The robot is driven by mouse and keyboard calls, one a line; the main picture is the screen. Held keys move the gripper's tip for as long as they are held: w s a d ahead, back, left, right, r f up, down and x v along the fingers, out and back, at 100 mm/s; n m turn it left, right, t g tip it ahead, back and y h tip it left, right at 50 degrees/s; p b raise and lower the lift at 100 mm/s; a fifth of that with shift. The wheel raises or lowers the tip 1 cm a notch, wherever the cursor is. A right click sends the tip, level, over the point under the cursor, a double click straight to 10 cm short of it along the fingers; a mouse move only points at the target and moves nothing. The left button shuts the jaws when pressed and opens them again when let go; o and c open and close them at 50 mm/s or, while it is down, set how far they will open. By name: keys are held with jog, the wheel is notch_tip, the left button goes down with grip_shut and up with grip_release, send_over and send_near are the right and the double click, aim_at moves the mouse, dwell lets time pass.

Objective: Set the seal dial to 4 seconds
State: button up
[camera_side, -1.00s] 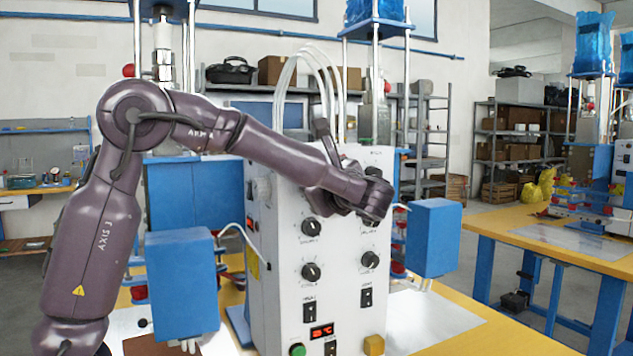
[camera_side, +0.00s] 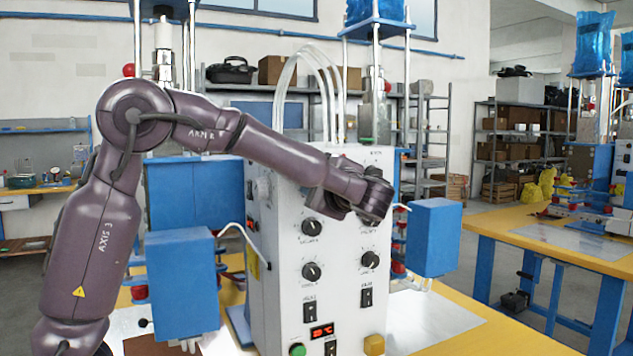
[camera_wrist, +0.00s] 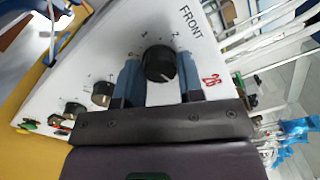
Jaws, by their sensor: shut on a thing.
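The white control box (camera_side: 285,290) stands on the yellow bench with several black dials on its front. In the wrist view, my gripper (camera_wrist: 160,75) has one blue finger on each side of a black dial (camera_wrist: 158,62) and is shut on it. Printed numbers ring this dial, with FRONT lettering and a red 26 near it. Where its pointer stands is too small to tell. In the side view, my gripper (camera_side: 368,200) is at the upper right of the front panel and hides that dial.
Other dials sit at the left (camera_side: 311,227), lower left (camera_side: 311,271) and lower right (camera_side: 370,260) of the panel. Below are switches, a red display (camera_side: 322,331), a green button (camera_side: 297,349) and a yellow one (camera_side: 374,345). Blue boxes (camera_side: 433,237) flank the control box.

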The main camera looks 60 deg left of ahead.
jog(key=shift+d, duration=0.1)
dwell(0.3)
jog(key=o, duration=0.9)
jog(key=d, duration=1.3)
jog(key=shift+w+a, duration=0.1)
jog(key=s+f+m+h, duration=0.1)
jog(key=s+f+h, duration=0.5)
jog(key=f+h, duration=0.4)
jog(key=s+n+t+h, duration=0.2)
jog(key=s, duration=0.2)
jog(key=s+d+f+n+t+h, duration=0.1)
jog(key=s+n+h, duration=0.1)
jog(key=s+h, duration=0.1)
jog(key=s+d+n+t+h, duration=0.1)
jog(key=s+n+t+h, duration=0.1)
jog(key=s, duration=0.3)
jog(key=shift+s+d+f+t+h, duration=0.2)
jog(key=shift+s+t+h, duration=0.15)
jog(key=shift+h, duration=0.15)
